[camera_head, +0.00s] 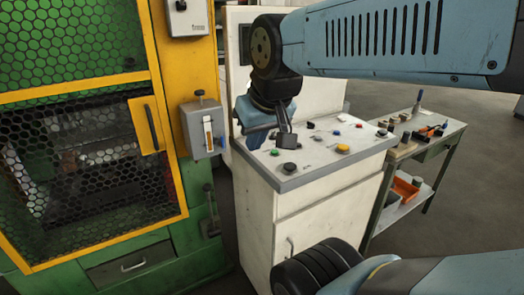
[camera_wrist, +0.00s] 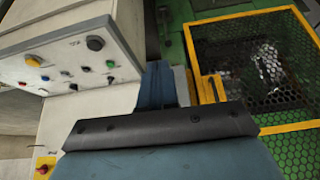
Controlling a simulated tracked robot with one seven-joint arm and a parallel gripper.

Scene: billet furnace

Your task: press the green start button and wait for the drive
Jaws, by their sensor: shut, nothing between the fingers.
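The control panel (camera_head: 318,165) is the sloping top of a white cabinet. The green button (camera_head: 275,152) sits near its left end, beside a larger black button (camera_head: 289,169). The green button also shows in the wrist view (camera_wrist: 110,64), upright and uncovered. My gripper (camera_head: 286,140) is shut and empty. It hangs over the left back part of the panel, close behind the green button in the head view. Its exact height above the panel is hard to tell. In the wrist view my gripper (camera_wrist: 160,84) points past the panel's edge, to the right of the green button.
Yellow (camera_head: 343,148), red (camera_head: 359,125) and blue (camera_head: 336,133) controls share the panel. The green and yellow furnace guard (camera_head: 160,100) with mesh stands at left, carrying a grey switch box (camera_head: 203,130). A workbench (camera_head: 440,133) with tools stands at right. A red knob on yellow (camera_wrist: 44,168) shows lower left.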

